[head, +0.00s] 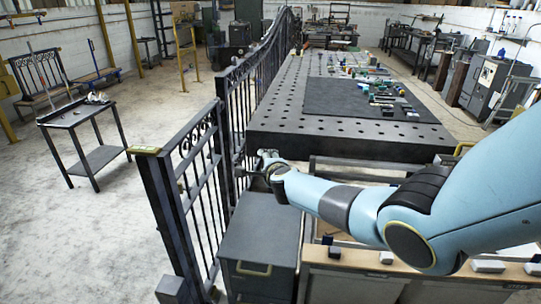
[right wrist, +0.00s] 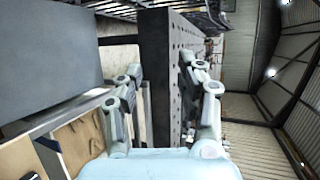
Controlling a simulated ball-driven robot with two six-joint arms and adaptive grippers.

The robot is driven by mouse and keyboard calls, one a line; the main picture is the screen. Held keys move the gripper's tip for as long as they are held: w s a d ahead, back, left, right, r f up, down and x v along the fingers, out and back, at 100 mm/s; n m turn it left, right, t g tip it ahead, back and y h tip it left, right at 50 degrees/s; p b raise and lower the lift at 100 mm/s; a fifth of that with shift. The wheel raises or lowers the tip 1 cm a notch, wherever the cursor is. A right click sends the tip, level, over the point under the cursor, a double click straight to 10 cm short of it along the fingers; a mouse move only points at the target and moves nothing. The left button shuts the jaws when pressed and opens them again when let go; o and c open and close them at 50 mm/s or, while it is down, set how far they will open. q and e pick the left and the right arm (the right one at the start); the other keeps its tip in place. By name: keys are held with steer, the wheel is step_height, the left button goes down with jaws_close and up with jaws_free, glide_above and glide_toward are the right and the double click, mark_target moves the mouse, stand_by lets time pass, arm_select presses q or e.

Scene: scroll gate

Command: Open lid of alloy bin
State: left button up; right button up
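A grey metal bin (head: 258,263), which I take to be the alloy bin, stands beside the gate at the bottom middle of the head view. Its flat grey lid (head: 262,222) looks closed, and a pale handle is on its front. A large grey surface, probably this bin, fills the upper left of the right wrist view (right wrist: 50,60). My right gripper (head: 264,160) is above the bin's far end, near the table corner. In the right wrist view its two fingers (right wrist: 161,68) are spread apart with nothing held between them. My left gripper is not in view.
A dark perforated table (head: 345,145) with small parts on a mat stands beyond the bin; its edge shows behind the fingers. A dark iron gate (head: 200,185) runs along the bin's left. A wooden-edged bench (head: 350,262) is at right. Floor at left is open around a small table (head: 85,140).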

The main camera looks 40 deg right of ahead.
steer(key=s+r, duration=0.1)
steer(key=s, duration=0.1)
steer(key=s+a+r+p, duration=0.1)
steer(key=shift+s+a+r, duration=0.2)
steer(key=shift+s+r, duration=0.15)
stand_by(0.5)
